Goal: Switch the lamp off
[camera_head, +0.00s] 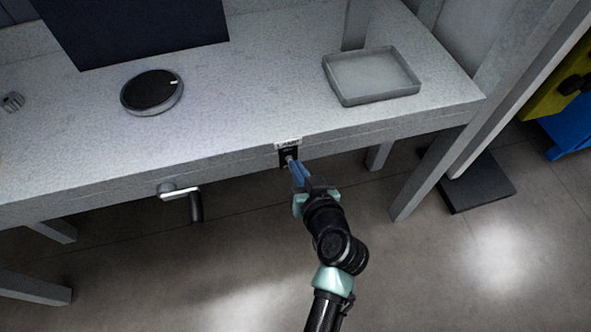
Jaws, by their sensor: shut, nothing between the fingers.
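A small black switch plate (284,154) with a pale label above it is set on the front edge of the grey bench. My gripper (291,161) is shut and empty, with its blue-grey fingertips at the plate. The tips cover part of the plate and the small switch on it. I cannot tell whether they touch it, or which way the switch is set. No lamp can be clearly made out in this view.
The grey bench (235,125) carries a round black dial (151,90), a shallow grey tray (343,98) and a small knob (13,102). A crank handle (194,206) sticks out from the front edge, left of my gripper. Bench legs stand below; the floor in front is open.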

